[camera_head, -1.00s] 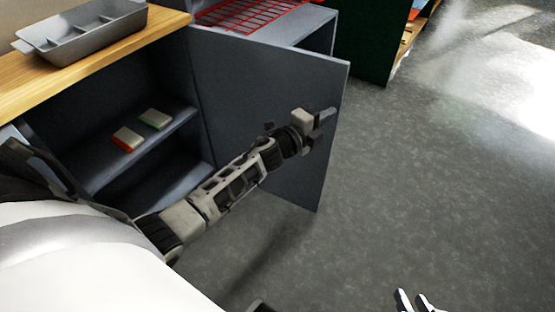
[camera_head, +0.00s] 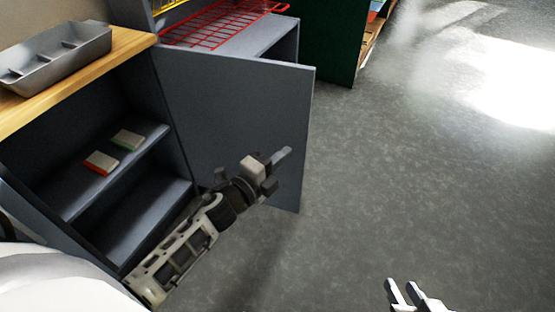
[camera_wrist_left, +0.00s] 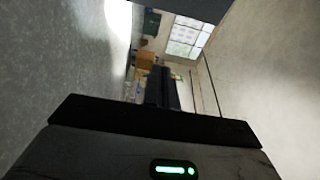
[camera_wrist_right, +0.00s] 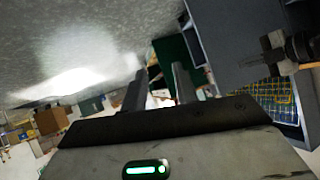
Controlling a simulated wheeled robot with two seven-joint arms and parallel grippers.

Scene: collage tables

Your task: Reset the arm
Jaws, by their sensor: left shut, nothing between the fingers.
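My left arm reaches in from the lower left in the head view. Its gripper (camera_head: 280,158) is in front of the open cabinet door (camera_head: 235,115), with its fingers together and empty. In the left wrist view the shut fingers (camera_wrist_left: 162,88) point out along a pale surface at the right. My right gripper (camera_head: 408,290) shows at the bottom edge of the head view, over the floor. In the right wrist view its fingers (camera_wrist_right: 157,90) stand apart with nothing between them.
The grey cabinet (camera_head: 131,235) holds a red-edged box (camera_head: 100,162) and a green-edged box (camera_head: 127,140) on its shelf. A grey divided tray (camera_head: 58,58) sits on the wooden top. A red wire rack (camera_head: 215,24) is behind the door. Floor (camera_head: 420,170) at right is clear.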

